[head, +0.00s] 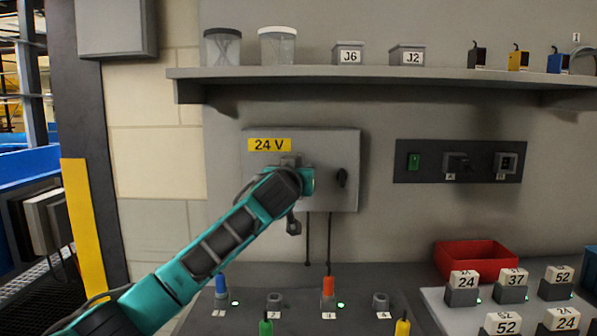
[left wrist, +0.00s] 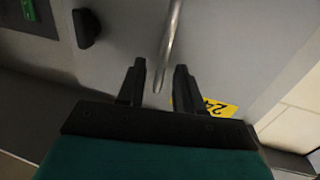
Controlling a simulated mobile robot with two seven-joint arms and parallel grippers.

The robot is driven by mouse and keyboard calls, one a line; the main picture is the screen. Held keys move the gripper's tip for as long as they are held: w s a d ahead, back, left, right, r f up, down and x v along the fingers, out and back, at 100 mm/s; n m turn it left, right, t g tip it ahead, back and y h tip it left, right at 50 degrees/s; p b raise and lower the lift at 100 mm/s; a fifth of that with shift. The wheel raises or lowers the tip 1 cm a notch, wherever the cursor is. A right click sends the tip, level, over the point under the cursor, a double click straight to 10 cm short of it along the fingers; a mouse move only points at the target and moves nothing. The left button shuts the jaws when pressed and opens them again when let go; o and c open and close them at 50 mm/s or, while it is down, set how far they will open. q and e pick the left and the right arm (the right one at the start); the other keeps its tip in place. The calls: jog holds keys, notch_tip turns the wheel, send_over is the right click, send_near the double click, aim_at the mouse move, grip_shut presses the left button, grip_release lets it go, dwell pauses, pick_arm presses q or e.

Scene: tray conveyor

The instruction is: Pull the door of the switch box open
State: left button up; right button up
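The switch box (head: 325,150) is a grey wall box with a yellow "24 V" label (head: 269,145) and a black knob (head: 342,178) on its front. Its door looks closed. In the left wrist view a metal bar handle (left wrist: 170,45) stands out from the grey door (left wrist: 225,50), with the knob (left wrist: 87,28) to its left and the label (left wrist: 215,105) at lower right. My left gripper (left wrist: 160,70) is open, with its two black fingers on either side of the handle and visible gaps to it. In the head view my arm covers the handle. My right gripper is not in view.
A shelf (head: 390,72) with jars and small boxes runs above the switch box. A dark switch panel (head: 459,161) is at right. Below are a bench with colored plugs, a red bin (head: 475,260) and numbered blocks. Two cables hang under the box.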

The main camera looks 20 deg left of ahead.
pick_arm(q)
grip_shut()
dwell(1.4)
